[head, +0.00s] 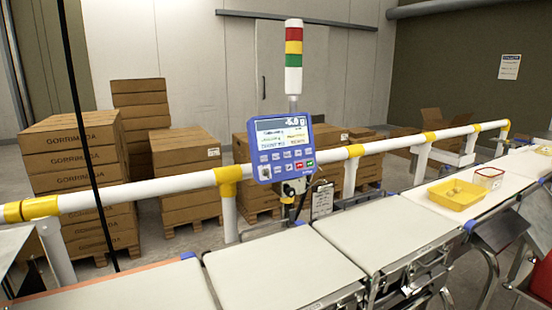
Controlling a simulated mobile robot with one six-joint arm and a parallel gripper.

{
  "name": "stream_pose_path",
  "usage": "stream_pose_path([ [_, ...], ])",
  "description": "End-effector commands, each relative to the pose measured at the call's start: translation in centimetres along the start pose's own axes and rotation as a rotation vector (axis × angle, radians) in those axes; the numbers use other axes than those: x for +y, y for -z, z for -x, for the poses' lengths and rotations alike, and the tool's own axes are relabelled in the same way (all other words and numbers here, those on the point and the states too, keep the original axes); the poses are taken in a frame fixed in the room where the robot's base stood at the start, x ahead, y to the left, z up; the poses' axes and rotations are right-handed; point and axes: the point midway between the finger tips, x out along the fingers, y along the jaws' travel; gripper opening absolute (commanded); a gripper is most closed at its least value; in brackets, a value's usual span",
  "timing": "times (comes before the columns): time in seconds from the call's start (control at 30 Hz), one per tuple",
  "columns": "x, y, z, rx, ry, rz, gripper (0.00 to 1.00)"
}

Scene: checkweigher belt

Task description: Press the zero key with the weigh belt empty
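The blue weighing terminal (282,149) stands on a post behind the belt line, facing me. Its lit screen shows a reading in g at the top, too small to read surely. I cannot tell which is the weigh belt. My gripper is not in view.
A yellow tray (458,196) and a red-rimmed tub (488,178) sit on the right-hand belt. A white rail with yellow joints (340,154) runs behind the belts. A signal tower (293,58) rises above the terminal. Stacked cartons (75,150) stand behind.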

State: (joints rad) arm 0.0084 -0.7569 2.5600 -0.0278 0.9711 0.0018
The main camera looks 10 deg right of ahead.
Motion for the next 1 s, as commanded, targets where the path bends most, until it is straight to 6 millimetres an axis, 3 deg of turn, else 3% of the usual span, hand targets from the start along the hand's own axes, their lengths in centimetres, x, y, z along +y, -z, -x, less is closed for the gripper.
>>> stream_pose_path([
  [1.0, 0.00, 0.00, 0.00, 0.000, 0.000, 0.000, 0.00],
])
